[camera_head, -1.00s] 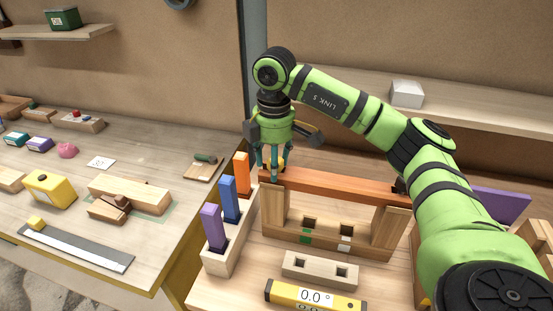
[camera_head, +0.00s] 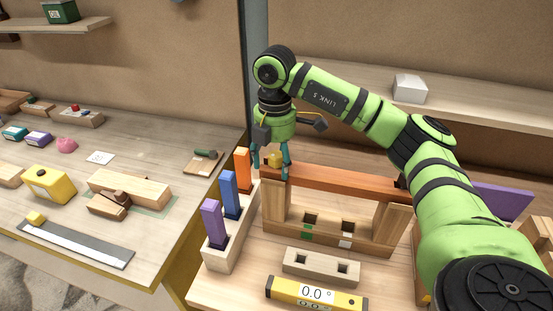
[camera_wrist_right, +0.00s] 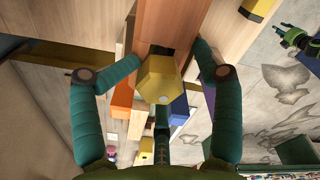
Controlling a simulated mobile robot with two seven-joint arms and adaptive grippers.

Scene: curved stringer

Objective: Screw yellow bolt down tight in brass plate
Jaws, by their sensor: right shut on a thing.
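The yellow bolt (camera_head: 275,159) stands at the left end of the orange-brown beam, and its hex head (camera_wrist_right: 160,82) is large in the wrist view. The bolt's shank is hidden below the head, and I cannot make out the brass plate. A small green and dark gripper shape (camera_wrist_right: 295,38), probably my left gripper, is at the upper right of the wrist view; its finger state is unclear.
The orange-brown beam (camera_head: 335,182) rests on a wooden frame. Orange (camera_head: 243,168), blue (camera_head: 229,193) and purple (camera_head: 212,221) blocks stand upright in a rack close to the left. A yellow level (camera_head: 318,295) reads 0.0° in front. A wooden two-hole block (camera_head: 321,267) lies behind the level.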

